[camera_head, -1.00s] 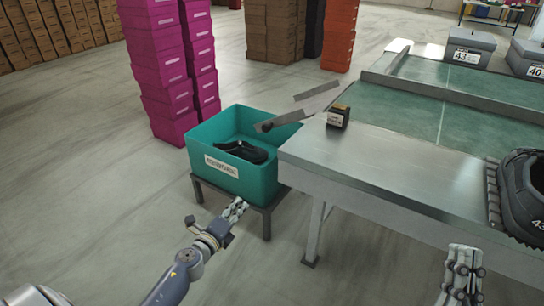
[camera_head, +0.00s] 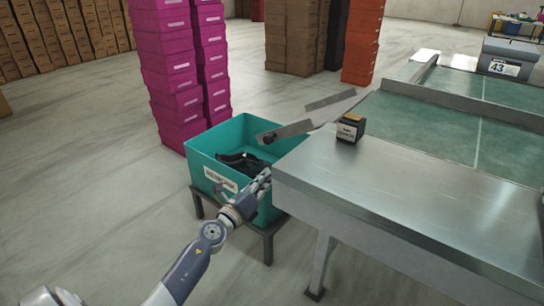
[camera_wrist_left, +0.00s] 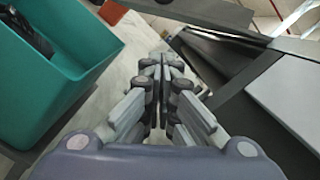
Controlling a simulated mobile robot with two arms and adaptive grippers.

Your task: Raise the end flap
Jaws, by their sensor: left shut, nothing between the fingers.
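A grey metal flap-like piece with narrow raised strips (camera_head: 312,121) juts from the table's left end over the teal bin; I cannot tell which part is the end flap's panel. In the left wrist view, dark grey panels (camera_wrist_left: 215,58) lie ahead and right of my fingers, partly shadowed. My left gripper (camera_head: 265,175) is shut and empty, between the bin's near right side and the table's end edge, below the strips. Its fingers show together in the left wrist view (camera_wrist_left: 164,68). My right gripper is not in view.
The teal bin (camera_head: 205,150) holds a dark shoe (camera_head: 240,160) and stands on a dark low stand. The metal table (camera_head: 400,200) carries a small black box (camera_head: 350,128) near its end. Magenta box stacks (camera_head: 168,75) stand behind. Floor at left is clear.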

